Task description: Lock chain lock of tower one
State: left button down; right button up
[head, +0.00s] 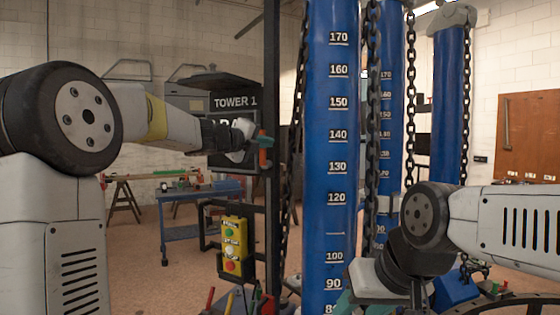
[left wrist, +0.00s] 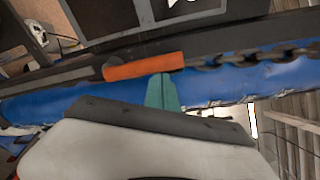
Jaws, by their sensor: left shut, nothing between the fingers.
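The chain lock's orange handle (head: 263,141) sits on the dark upright post (head: 272,60) beside the TOWER 1 sign (head: 235,103). It also shows in the left wrist view (left wrist: 143,66), lying along a dark bar, with chain links (left wrist: 240,56) to its right. A dark chain (head: 294,130) hangs between the post and the blue tower column (head: 330,130). My left gripper (head: 257,141) is at the handle, shut and empty; its teal fingers (left wrist: 162,92) appear just beside the handle, contact unclear. My right gripper (head: 372,298) is low in front of the column, its fingers partly cut off.
A yellow button box (head: 233,243) hangs below the handle, left of the post. More blue columns (head: 449,100) and chains stand behind on the right. A blue workbench (head: 195,222) is at the back left, with open floor around it.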

pick_arm(q)
jog(key=shift+w+a+r, duration=0.1)
jog(key=shift+a+r, duration=0.05)
jog(key=shift+a, duration=0.3)
jog(key=v, duration=0.7)
jog(key=shift+s, duration=0.45)
jog(key=shift+d, duration=0.15)
